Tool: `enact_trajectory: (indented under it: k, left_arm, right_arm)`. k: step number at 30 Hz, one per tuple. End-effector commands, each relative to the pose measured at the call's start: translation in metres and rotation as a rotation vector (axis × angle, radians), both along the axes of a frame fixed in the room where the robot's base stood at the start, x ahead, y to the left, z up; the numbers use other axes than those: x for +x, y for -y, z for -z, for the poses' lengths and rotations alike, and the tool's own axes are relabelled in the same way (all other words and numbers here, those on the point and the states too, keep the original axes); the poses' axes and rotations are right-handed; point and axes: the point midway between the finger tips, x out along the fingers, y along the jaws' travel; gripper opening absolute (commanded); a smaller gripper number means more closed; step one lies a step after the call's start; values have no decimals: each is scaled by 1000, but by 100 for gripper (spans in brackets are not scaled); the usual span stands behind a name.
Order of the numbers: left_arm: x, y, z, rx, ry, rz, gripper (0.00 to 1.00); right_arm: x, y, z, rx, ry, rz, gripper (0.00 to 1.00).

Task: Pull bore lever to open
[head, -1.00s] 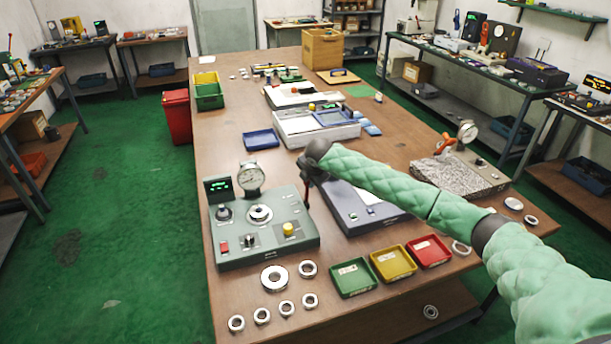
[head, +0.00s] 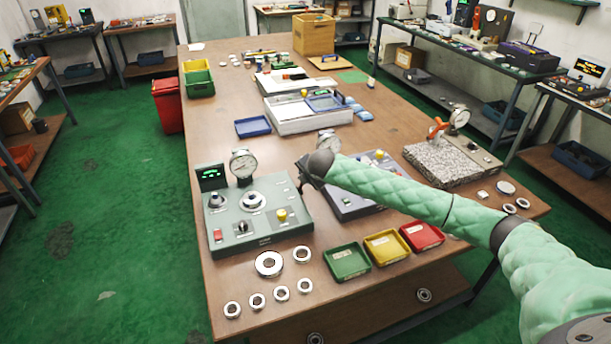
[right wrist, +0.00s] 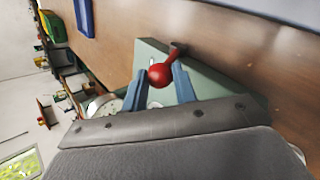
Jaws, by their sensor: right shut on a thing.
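The bore gauge station (head: 255,215) is a grey-green box on the near part of the bench, with a dial gauge (head: 243,166), a green-lit display (head: 211,177), a ring on its top and several knobs. My right gripper (head: 303,180) is at the station's right edge in the head view. In the right wrist view my right gripper (right wrist: 160,80) has its two blue fingers on either side of the red ball knob (right wrist: 160,75) of the lever, shut on it. My left gripper is not in view.
Several steel rings (head: 268,264) lie in front of the station. Green (head: 347,261), yellow (head: 387,247) and red (head: 422,236) trays stand to its right. A second gauge station (head: 350,205) is partly behind my right arm. A blue tray (head: 253,127) lies behind on the bench.

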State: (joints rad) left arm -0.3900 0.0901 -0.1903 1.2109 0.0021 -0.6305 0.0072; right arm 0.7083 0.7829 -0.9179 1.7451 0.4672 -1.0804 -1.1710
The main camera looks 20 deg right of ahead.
Motion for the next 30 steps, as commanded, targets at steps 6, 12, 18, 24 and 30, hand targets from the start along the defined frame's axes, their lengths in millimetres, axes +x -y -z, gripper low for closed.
enact_trajectory:
  k: [6,12,18,24,30]
  left_arm:
    - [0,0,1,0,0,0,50]
    - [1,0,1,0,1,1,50]
    - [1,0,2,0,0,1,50]
    - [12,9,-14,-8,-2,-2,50]
    - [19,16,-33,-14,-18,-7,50]
  right_arm:
    - [-4,-1,8,-2,-13,-2,37]
    - [-3,-1,6,-2,-10,-1,49]
    - [-3,0,3,-1,-7,-1,49]
    - [-17,0,-9,-1,-7,-1,49]
    - [-38,1,-30,-3,-7,-1,49]
